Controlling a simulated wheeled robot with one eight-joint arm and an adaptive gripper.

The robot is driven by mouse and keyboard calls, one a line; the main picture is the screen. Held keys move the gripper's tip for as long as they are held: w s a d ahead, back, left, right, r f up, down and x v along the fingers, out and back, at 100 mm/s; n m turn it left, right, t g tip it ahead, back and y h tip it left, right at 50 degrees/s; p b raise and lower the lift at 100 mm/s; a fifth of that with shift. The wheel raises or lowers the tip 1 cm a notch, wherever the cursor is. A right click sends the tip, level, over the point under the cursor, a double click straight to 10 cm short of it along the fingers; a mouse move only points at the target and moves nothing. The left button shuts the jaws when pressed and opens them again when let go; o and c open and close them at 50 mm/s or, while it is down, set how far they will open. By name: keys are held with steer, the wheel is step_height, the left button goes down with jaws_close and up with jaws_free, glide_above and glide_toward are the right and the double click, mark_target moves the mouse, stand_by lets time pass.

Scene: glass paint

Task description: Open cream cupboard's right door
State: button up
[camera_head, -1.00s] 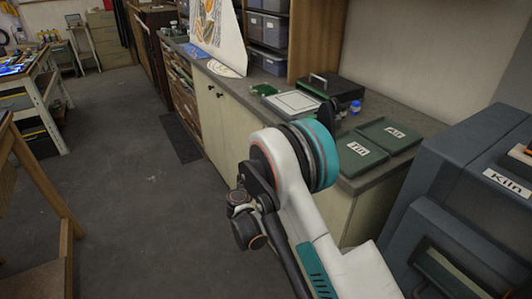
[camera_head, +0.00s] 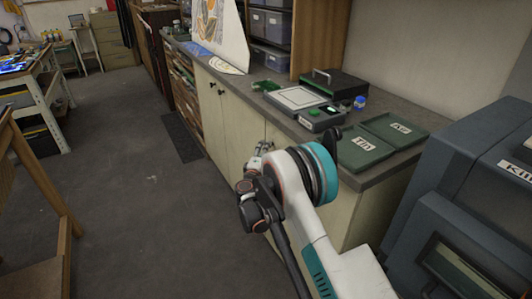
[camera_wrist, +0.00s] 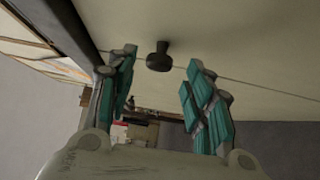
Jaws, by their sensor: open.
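The cream cupboard (camera_head: 238,127) runs under the grey counter, with its doors shut. Two dark knobs (camera_head: 216,89) show near the top of its doors at the far end. My gripper (camera_head: 264,147) is close to the cupboard front, nearer than those knobs and partly hidden by my arm. In the wrist view my gripper (camera_wrist: 161,62) is open, with one teal-padded finger on each side of a dark round knob (camera_wrist: 158,57). The knob stands on a cream panel (camera_wrist: 230,45), close to a thin seam. I cannot tell whether either finger touches it.
The counter (camera_head: 370,180) holds green tin boxes (camera_head: 362,152), a black case (camera_head: 333,84) and a light tablet-like panel (camera_head: 297,97). The blue-grey kiln (camera_head: 455,170) stands close at the right. The floor (camera_head: 130,220) left of the cupboard is clear.

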steer(key=shift+w+d, duration=0.25)
steer(key=shift+w, duration=1)
steer(key=shift+c, duration=0.4)
jaws_close()
steer(key=shift+s+a, duration=0.1)
